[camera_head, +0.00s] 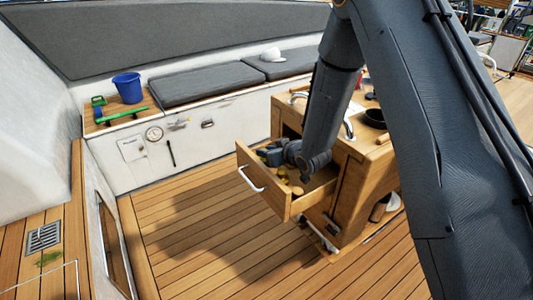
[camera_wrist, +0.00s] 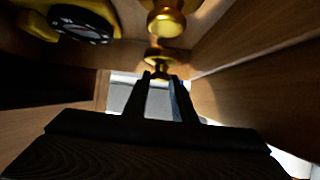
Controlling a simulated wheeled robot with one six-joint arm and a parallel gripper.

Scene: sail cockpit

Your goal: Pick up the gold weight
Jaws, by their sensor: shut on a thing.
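My gripper (camera_wrist: 160,78) is down inside the open wooden drawer (camera_head: 262,185). Its two fingers are closed around the narrow part of a small gold weight (camera_wrist: 158,58), which shows at the fingertips in the wrist view. A larger, knob-shaped gold weight (camera_wrist: 167,20) is just beyond it, close to the held one; whether they touch I cannot tell.
A yellow object with a black dial (camera_wrist: 80,22) lies in the drawer at upper left of the wrist view. The drawer's wooden walls (camera_wrist: 245,40) are close around my gripper. The cabinet (camera_head: 352,190) stands right of the drawer. The plank deck (camera_head: 200,245) in front is clear.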

